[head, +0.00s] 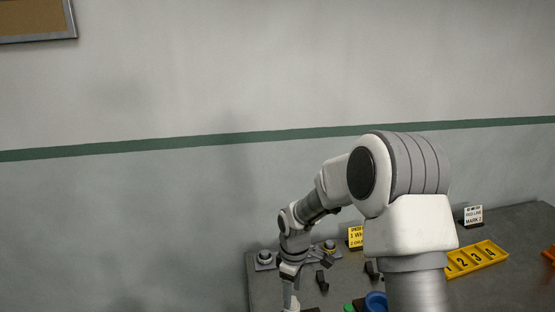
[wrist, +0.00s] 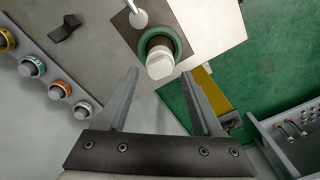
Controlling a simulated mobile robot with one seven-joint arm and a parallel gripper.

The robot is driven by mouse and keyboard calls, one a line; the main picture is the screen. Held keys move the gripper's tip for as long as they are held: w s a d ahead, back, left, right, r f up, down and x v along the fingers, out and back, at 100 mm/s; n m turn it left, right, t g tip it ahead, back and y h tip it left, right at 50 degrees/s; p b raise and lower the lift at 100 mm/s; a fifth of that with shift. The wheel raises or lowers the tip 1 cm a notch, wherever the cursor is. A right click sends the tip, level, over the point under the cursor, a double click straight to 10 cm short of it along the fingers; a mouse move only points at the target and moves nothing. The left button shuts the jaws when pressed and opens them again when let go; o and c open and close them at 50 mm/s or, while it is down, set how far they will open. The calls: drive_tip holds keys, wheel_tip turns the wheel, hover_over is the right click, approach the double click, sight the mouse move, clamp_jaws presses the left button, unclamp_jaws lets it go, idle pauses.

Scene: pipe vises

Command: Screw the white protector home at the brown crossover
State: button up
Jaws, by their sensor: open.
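My gripper (wrist: 160,74) is open in the wrist view, with its two fingers spread wide and nothing between them. A white capped piece (wrist: 159,66), which looks like the white protector, lies just beyond the fingertips, about midway between them.
Several colour-ringed fittings (wrist: 58,90) line a grey rail at left in the wrist view. A black clip (wrist: 64,28) lies near them. A grey bin (wrist: 256,124) stands at right. In the head view are a yellow numbered tray (head: 484,256), a blue ring (head: 376,301) and a white sign (head: 473,215).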

drive_tip(key=n, duration=0.2)
drive_tip(key=shift+n, duration=0.3)
drive_tip(key=shift+f, duration=0.1)
drive_tip(key=shift+f+b, duration=0.6)
drive_tip(key=shift+f, duration=0.4)
clamp_jaws()
